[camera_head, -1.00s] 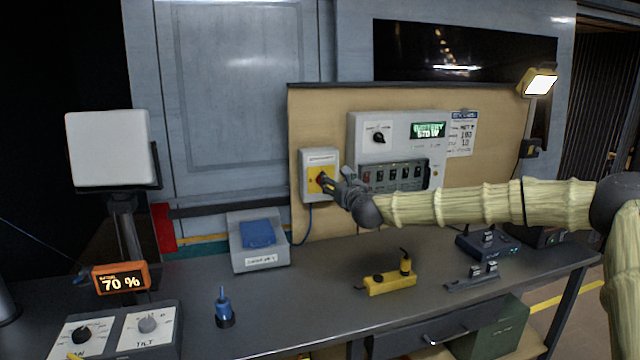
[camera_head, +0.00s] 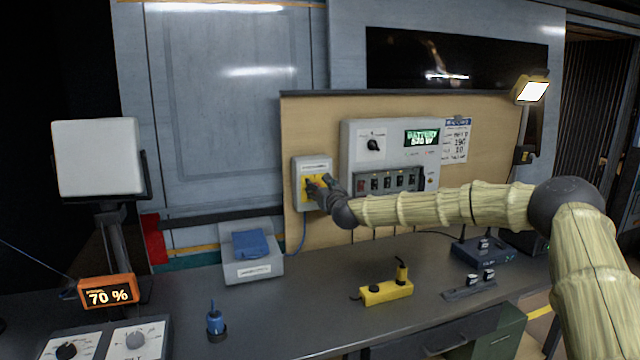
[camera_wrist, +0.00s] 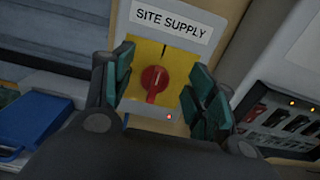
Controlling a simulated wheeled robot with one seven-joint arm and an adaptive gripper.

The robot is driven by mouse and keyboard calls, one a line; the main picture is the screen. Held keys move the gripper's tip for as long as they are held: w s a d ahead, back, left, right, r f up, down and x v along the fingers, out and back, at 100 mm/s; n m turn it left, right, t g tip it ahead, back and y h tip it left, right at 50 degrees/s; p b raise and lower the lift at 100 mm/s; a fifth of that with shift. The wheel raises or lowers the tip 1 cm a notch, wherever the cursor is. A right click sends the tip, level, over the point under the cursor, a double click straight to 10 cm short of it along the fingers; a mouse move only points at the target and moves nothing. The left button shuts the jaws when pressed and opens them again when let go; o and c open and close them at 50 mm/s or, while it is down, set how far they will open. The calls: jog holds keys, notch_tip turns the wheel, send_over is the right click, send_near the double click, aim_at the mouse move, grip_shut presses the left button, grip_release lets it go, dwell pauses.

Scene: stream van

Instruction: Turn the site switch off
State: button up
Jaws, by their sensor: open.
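The site switch is a grey box (camera_head: 311,166) on the tan back panel. In the wrist view it carries a "SITE SUPPLY" label (camera_wrist: 172,18), a yellow plate (camera_wrist: 146,55) and a red rotary knob (camera_wrist: 154,80). The knob's pointer stands roughly downward in that tilted view, and a small red light (camera_wrist: 169,116) glows below it. My gripper (camera_head: 318,186) is at the box front. In the wrist view its open fingers (camera_wrist: 158,92) stand either side of the knob, with visible gaps.
Right of the switch is a grey panel (camera_head: 352,150) with a dial, a green "BATTERY" display (camera_head: 422,137) and a row of breakers (camera_head: 392,180).

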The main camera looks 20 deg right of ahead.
jog(key=shift+w, duration=1.1)
jog(key=c, duration=1)
jog(key=shift+d, duration=0.2)
jog(key=shift+a, duration=0.15)
jog(key=shift+a+f+n+b, duration=0.45)
jog(key=shift+n+b, duration=1.3)
jog(key=shift+n, duration=1.2)
jog(key=shift+a+f+n+b, duration=0.4)
jog(key=shift+n+b, duration=1.4)
jog(key=shift+n, duration=1.2)
jog(key=shift+a+f+n+b, duration=0.45)
jog(key=shift+n+b, duration=1.3)
jog(key=shift+n, duration=1.2)
